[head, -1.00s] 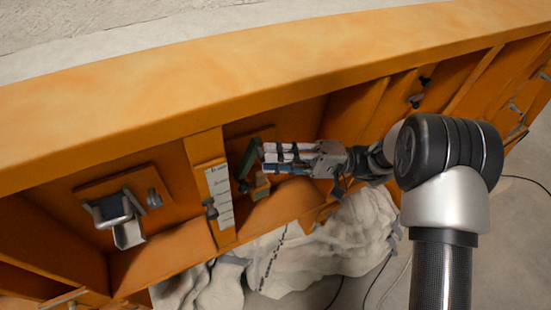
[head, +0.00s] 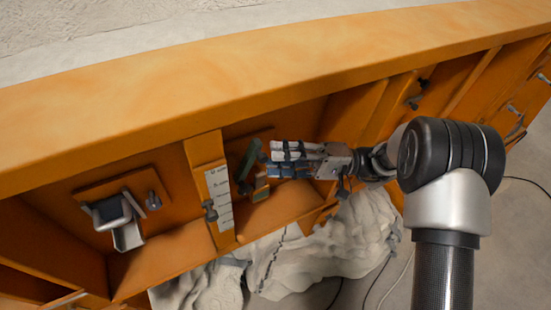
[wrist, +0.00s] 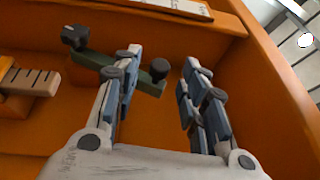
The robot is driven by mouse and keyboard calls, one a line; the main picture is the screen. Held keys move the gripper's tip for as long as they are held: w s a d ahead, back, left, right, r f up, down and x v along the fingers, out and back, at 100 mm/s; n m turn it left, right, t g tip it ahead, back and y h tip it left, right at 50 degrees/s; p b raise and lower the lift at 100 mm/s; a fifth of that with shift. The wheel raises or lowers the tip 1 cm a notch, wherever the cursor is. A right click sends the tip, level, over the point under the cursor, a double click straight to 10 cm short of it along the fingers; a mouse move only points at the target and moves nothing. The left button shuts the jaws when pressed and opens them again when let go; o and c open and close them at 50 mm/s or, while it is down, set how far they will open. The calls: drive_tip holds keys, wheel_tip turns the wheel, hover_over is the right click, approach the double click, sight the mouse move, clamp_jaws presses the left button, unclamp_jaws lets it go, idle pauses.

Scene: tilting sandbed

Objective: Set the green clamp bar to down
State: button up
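The green clamp bar (head: 250,158) is on the orange panel, just left of my gripper (head: 272,158) in the head view. In the wrist view the green bar (wrist: 96,65) runs from a black knob at upper left, tilted down to a second black knob (wrist: 159,69) at its right end. My gripper (wrist: 161,60) is open, with nothing held. Its left finger covers part of the bar. The right-end knob shows between the two fingers in the picture; I cannot tell how far beyond the fingertips it lies.
A slotted wooden block (wrist: 30,79) sits left of the bar. A white scale strip (head: 219,196) with a knob stands on the orange post further left. A metal latch (head: 117,218) is in the left bay. Orange walls (wrist: 279,85) enclose the bay around my gripper.

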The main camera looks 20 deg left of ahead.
drive_tip(key=v, duration=0.6)
drive_tip(key=shift+c, duration=0.5)
